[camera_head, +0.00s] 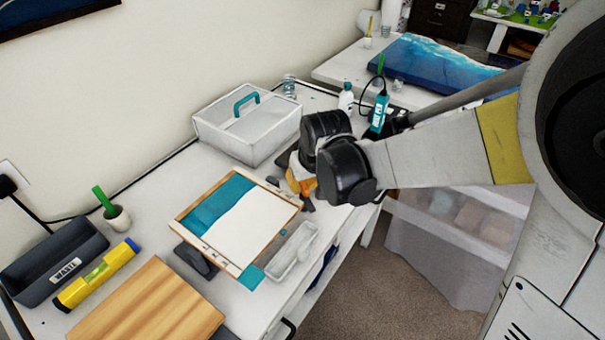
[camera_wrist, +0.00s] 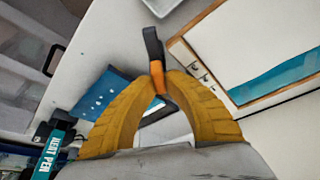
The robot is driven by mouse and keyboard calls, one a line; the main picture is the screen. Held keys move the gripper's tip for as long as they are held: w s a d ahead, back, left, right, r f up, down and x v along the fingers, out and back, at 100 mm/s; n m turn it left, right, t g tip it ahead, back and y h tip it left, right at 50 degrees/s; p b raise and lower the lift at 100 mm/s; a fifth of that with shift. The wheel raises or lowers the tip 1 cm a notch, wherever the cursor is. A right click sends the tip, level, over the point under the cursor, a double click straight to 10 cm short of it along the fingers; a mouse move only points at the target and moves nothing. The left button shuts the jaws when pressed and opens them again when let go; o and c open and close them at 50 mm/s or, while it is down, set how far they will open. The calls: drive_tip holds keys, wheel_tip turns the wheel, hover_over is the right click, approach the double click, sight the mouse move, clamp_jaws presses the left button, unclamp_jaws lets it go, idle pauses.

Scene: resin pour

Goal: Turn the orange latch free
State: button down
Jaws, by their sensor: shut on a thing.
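The orange latch (camera_wrist: 158,84) shows in the wrist view as a small orange part between my fingertips, joined to a dark grey piece (camera_wrist: 153,45) that sticks out beyond them. My gripper (camera_wrist: 160,78) has its two ribbed yellow fingers closed on it. In the head view my gripper (camera_head: 301,186) is low over the white table, between the framed panel and the edge. My black wrist hides much of it there, and what the latch is fixed to cannot be made out.
The framed blue-and-white panel (camera_head: 237,220) stands left of my gripper, with a clear tray (camera_head: 292,252) in front. A white box with a teal handle (camera_head: 246,121) is behind. A teal heat pen (camera_head: 379,112) and white bottle (camera_head: 345,100) stand behind my wrist.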

drive_tip(key=n+y, duration=0.1)
drive_tip(key=n, duration=0.2)
drive_tip(key=n+g+y, duration=0.1)
drive_tip(key=n, duration=0.2)
drive_tip(key=shift+s+a+g, duration=0.1)
drive_tip(key=shift+g, duration=0.2)
drive_tip(key=shift+n, duration=0.3)
drive_tip(key=c, duration=1.7)
unclamp_jaws()
drive_tip(key=v, duration=1.2)
